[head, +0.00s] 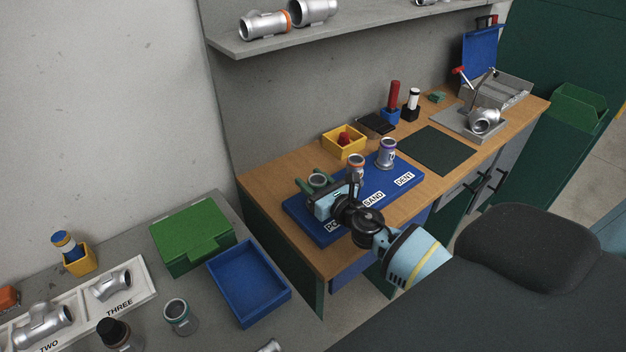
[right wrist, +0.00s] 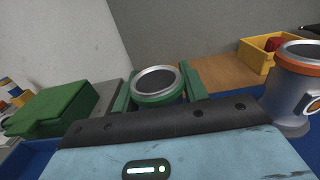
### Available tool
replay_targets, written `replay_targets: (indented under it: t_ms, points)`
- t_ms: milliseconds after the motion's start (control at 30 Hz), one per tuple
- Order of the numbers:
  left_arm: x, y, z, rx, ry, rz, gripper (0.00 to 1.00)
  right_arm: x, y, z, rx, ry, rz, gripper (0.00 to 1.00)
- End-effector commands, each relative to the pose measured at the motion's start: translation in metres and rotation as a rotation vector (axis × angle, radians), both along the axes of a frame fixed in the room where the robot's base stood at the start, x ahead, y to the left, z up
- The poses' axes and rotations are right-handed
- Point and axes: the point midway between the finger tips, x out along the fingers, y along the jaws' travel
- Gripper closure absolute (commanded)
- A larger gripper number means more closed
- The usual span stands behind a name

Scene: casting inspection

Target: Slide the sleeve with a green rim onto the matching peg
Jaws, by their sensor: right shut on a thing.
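The green-rimmed sleeve (head: 318,180) is a short metal tube. My right gripper (head: 317,183) is shut on it, one green finger on each side, at the left end of the blue board (head: 327,237). In the right wrist view the sleeve's green rim and dark mouth (right wrist: 158,85) show between the fingers. Its lower part is hidden, as is any peg under it, so I cannot tell whether it is around a peg. An orange-rimmed sleeve (head: 356,170) and a purple-rimmed sleeve (head: 386,154) stand upright on the board. My left gripper is not in view.
A green box (head: 192,238) and an empty blue tray (head: 249,285) are on the grey table.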

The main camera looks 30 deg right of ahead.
Motion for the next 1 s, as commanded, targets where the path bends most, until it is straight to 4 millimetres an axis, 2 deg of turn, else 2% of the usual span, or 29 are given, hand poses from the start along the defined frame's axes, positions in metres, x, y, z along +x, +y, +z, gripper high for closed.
replay_targets:
  t_ms: [133, 167, 333, 667, 767, 1000]
  points:
    - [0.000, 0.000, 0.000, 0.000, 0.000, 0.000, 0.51, 0.000, 0.000, -0.001, 0.000, 0.001, -0.001, 0.91]
    - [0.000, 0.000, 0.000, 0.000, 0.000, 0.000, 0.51, 0.000, 0.000, -0.001, 0.000, 0.001, -0.001, 0.53]
    - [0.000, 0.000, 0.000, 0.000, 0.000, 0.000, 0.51, 0.000, 0.000, -0.001, 0.000, 0.001, -0.001, 0.31]
    - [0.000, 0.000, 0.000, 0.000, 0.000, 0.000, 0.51, -0.003, 0.000, -0.003, 0.000, 0.004, 0.000, 0.31]
    - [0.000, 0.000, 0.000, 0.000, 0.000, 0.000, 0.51, -0.011, -0.001, -0.003, -0.001, 0.005, 0.000, 0.31]
    - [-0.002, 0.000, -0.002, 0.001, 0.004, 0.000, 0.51, -0.046, -0.004, -0.004, 0.000, 0.006, 0.001, 0.31]
